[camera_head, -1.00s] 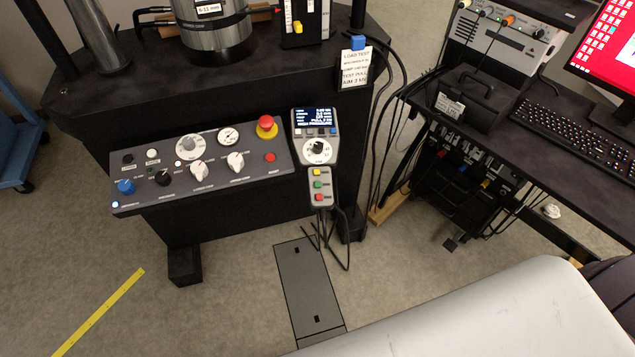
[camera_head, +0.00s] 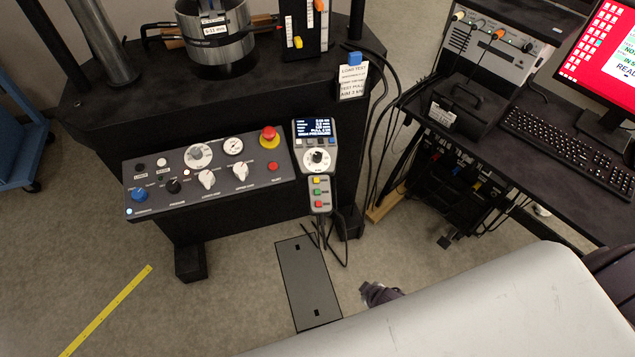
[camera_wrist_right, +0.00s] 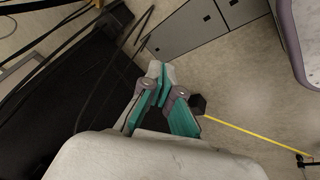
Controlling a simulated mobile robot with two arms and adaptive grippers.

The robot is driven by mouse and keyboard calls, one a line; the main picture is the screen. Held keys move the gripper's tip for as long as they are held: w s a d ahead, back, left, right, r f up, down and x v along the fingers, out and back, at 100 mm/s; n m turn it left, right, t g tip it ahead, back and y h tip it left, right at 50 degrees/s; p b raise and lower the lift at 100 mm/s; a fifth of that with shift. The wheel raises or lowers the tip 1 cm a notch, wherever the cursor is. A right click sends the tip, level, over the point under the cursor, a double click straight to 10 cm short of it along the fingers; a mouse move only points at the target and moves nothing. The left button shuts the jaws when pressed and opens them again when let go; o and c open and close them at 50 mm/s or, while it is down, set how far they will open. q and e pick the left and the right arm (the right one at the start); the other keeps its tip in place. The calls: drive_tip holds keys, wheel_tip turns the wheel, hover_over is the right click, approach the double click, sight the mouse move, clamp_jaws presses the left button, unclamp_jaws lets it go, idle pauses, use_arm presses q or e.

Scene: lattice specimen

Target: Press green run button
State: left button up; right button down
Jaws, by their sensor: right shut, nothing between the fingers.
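The green button (camera_head: 319,193) is the middle one of three on a small grey hand control (camera_head: 320,207), between a yellow button (camera_head: 317,180) above and a red one (camera_head: 319,205) below. The hand control hangs under a grey display unit (camera_head: 315,146) at the right end of the control panel. My right gripper (camera_head: 364,289) shows in the head view below and right of the hand control, well apart from it. In the right wrist view its teal-sided fingers (camera_wrist_right: 160,72) are shut and empty. The green button is not visible there. My left gripper is not in view.
The sloped control panel (camera_head: 218,174) carries knobs, gauges and a red emergency stop (camera_head: 268,135). Black cables hang beneath the hand control. A desk with a keyboard (camera_head: 570,150) stands at the right. The floor between my base and the machine is clear around a grey floor plate (camera_head: 306,282).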

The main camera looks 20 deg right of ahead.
drive_tip(key=w+a+r+n+t+p, duration=0.1)
drive_tip(key=w+r+t+p, duration=0.15)
drive_tip(key=w+r, duration=0.5)
drive_tip(key=w+a+r+n+t+p, duration=0.1)
drive_tip(key=w+a+r+n+p, duration=0.3)
drive_tip(key=r, duration=0.7)
use_arm(q)
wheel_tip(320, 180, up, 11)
drive_tip(key=p, duration=0.4)
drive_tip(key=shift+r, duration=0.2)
use_arm(e)
wheel_tip(320, 180, up, 17)
drive_tip(key=t+y, duration=0.2)
drive_tip(key=t, duration=0.1)
hover_over(317, 192)
drive_tip(key=s, duration=0.4)
drive_tip(key=shift+w+r, duration=0.1)
drive_tip(key=shift+r, duration=0.1)
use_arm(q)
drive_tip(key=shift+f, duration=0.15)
use_arm(e)
drive_tip(key=shift+f, duration=0.15)
